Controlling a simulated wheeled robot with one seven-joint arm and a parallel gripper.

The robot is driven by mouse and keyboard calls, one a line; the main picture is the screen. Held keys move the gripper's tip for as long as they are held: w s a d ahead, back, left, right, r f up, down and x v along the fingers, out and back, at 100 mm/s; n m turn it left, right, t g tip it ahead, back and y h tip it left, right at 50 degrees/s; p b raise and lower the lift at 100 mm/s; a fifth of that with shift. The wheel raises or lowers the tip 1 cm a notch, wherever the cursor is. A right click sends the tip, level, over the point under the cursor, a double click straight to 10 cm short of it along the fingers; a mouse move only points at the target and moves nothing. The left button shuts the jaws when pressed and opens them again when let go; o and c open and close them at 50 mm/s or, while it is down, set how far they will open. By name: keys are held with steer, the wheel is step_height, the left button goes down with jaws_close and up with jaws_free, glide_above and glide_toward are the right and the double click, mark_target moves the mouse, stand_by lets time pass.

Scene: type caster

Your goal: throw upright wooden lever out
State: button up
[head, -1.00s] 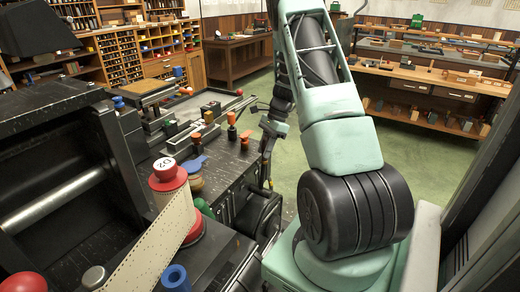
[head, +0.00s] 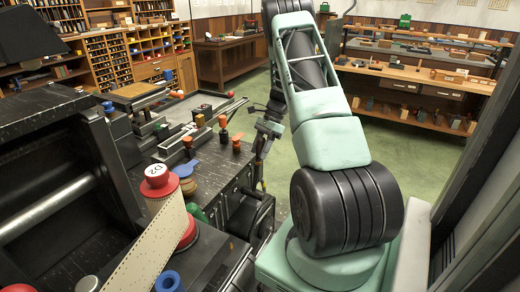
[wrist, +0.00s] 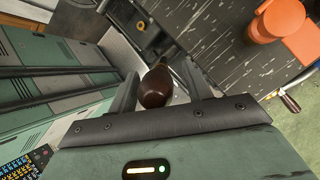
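The wooden lever shows in the wrist view as a dark brown rounded knob (wrist: 155,87), seen end-on. It lies between the two fingers of my gripper (wrist: 160,82). The fingers are apart, with some gap visible beside the knob on the right; contact on the left is unclear. In the head view my gripper (head: 268,128) is a small dark shape at the end of my pale green arm, beside the right edge of the black machine bench. I cannot clearly make out the lever there.
A dark scratched machine top (head: 212,168) carries orange and blue knobs. A red reel (head: 157,180) with a perforated paper strip (head: 150,245) stands in front. An orange part (wrist: 280,25) is at upper right of the wrist view. Green floor (head: 400,165) is open to the right.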

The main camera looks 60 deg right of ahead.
steer(key=b+v, duration=0.3)
steer(key=v, duration=1.4)
steer(key=shift+d, duration=0.2)
steer(key=shift+r, duration=0.1)
